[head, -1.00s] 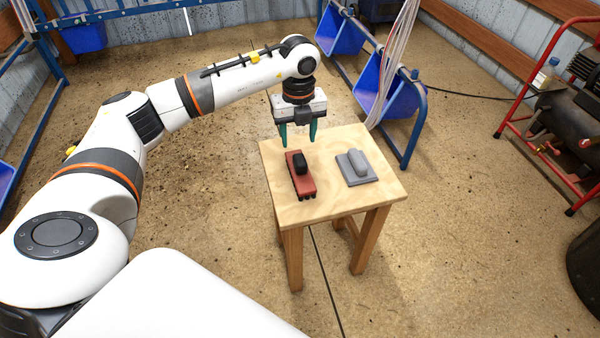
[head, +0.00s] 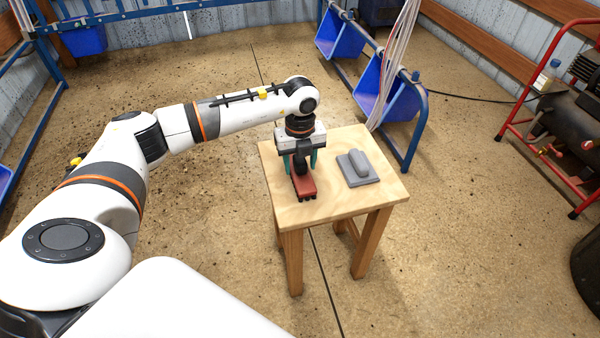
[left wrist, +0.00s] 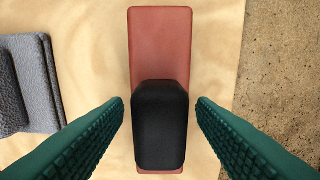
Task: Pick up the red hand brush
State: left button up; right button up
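The red hand brush (head: 304,186) lies on the wooden table, with its black handle on top. In the left wrist view the red brush (left wrist: 160,45) runs up the middle and its black handle (left wrist: 160,125) sits between the fingers. My left gripper (head: 302,170) points down over the brush. Its green fingers (left wrist: 160,110) are open, one on each side of the handle, with a gap visible on both sides. In the head view the gripper hides the far part of the brush. My right gripper is not in view.
A grey float-like tool (head: 358,169) lies on the wooden table (head: 340,205), right of the brush. Blue bins (head: 390,98) on a blue frame stand behind the table. A compressor in a red frame (head: 520,110) stands at the right.

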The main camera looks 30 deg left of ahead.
pick_arm(q)
grip_shut()
notch_tip(320, 180, up, 9)
jog(key=shift+r+p, duration=0.1)
jog(key=shift+p, duration=0.9)
jog(key=shift+r, duration=0.45)
